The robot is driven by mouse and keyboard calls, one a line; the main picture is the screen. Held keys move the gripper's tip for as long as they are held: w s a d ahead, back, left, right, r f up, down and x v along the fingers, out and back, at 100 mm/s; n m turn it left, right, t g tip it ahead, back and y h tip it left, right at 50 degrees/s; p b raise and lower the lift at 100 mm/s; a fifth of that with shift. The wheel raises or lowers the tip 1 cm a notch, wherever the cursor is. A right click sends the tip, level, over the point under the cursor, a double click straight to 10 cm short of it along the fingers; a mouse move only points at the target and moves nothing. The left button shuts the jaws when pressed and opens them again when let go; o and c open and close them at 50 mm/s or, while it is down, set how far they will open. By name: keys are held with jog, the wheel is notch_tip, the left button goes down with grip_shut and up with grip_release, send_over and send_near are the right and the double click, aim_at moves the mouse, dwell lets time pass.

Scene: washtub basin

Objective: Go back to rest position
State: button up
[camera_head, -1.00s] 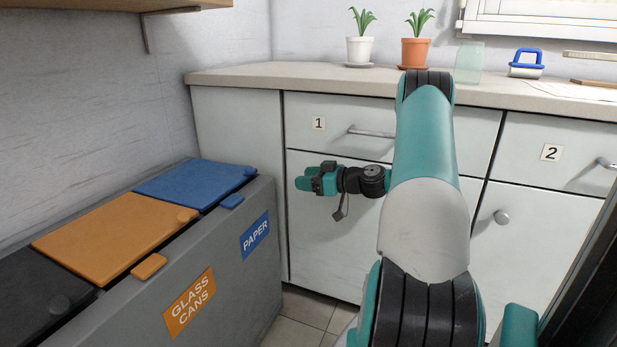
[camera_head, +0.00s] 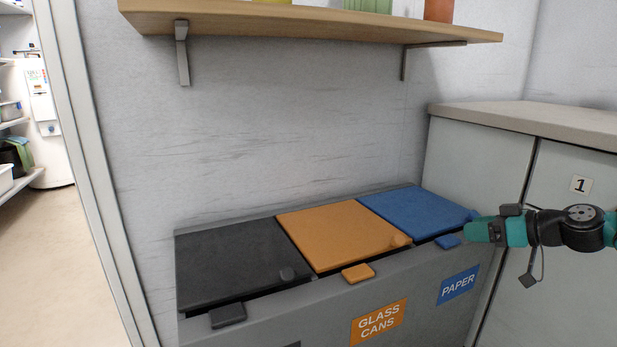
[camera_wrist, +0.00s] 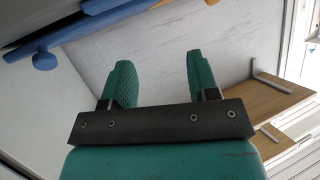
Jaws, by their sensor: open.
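My gripper (camera_head: 484,230) is at the right of the head view, pointing left, in front of the blue lid of the paper bin. In the wrist view its two green fingers (camera_wrist: 157,85) are apart with nothing between them. The grey wall shows through the gap. Most of my arm is outside the head view.
A grey bin unit has a black lid (camera_head: 238,262), an orange lid (camera_head: 335,228) and a blue lid (camera_head: 415,210), all down. A wooden shelf (camera_head: 300,20) hangs above. The grey counter (camera_head: 540,120) is at right. An opening at left shows clear floor (camera_head: 50,250).

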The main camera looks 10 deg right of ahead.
jog(key=s+a+r+n+g, duration=0.1)
jog(key=s+a+r+g, duration=0.15)
jog(key=a, duration=0.65)
jog(key=s+a+r+n+g, duration=0.1)
jog(key=s+a+g, duration=0.2)
jog(key=a, duration=0.5)
jog(key=s+a+r+g, duration=0.2)
jog(key=s+a+g, duration=0.1)
jog(key=a, duration=0.6)
jog(key=s+a+g+h, duration=0.1)
jog(key=s+a+h, duration=0.15)
jog(key=s, duration=0.65)
jog(key=s+a+g+h, duration=0.15)
jog(key=s+a, duration=0.25)
jog(key=s, duration=0.6)
notch_tip(320, 180, up, 36)
jog(key=w+p, duration=0.1)
jog(key=p, duration=3.3)
jog(key=shift+d+f+p, duration=0.25)
jog(key=shift+d+p, duration=0.05)
